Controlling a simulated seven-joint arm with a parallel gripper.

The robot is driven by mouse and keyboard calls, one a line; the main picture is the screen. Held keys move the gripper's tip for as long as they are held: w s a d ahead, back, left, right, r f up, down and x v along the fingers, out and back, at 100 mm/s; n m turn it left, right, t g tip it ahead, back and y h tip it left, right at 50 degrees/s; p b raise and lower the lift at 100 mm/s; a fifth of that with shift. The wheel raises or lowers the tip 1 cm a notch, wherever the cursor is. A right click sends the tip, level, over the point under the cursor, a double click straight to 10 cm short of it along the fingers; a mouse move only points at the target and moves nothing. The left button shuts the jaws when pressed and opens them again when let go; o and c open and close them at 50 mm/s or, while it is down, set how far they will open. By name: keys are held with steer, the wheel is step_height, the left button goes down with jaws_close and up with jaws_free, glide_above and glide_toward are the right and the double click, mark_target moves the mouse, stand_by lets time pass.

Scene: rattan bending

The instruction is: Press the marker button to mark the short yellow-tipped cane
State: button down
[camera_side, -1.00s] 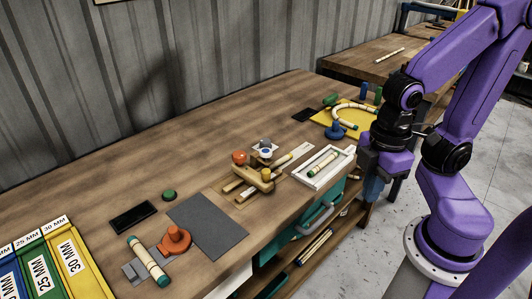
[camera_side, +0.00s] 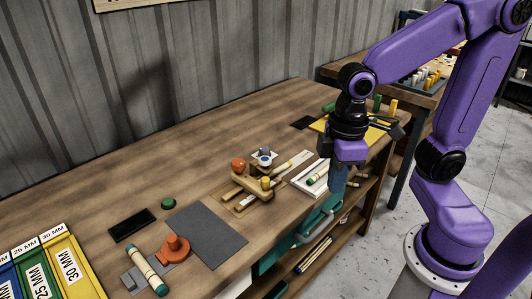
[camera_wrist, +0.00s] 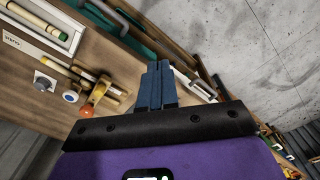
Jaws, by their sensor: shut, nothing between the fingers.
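My gripper (camera_side: 338,182) has its blue fingers together and empty, pointing down beside the right end of the white tray. In the wrist view the shut fingers (camera_wrist: 158,82) point toward the bench edge.
An orange knob (camera_side: 238,164) stands on the fixture. The white tray (camera_side: 301,188) holds a green-tipped cane (camera_side: 318,174). A grey mat (camera_side: 207,238), orange clamp (camera_side: 174,247) and another green-tipped cane (camera_side: 147,270) are left. The back of the bench is mostly clear.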

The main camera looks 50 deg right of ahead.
steer(key=w+r+m, duration=0.2)
steer(key=w+m, duration=0.1)
steer(key=w, duration=0.6)
steer(key=r+m, duration=0.1)
steer(key=m, duration=0.6)
glide_above(265, 159)
steer(key=shift+r, duration=0.1)
steer(key=shift+s, duration=0.1)
step_height(265, 159, down, 14)
steer(key=shift+f, duration=0.1)
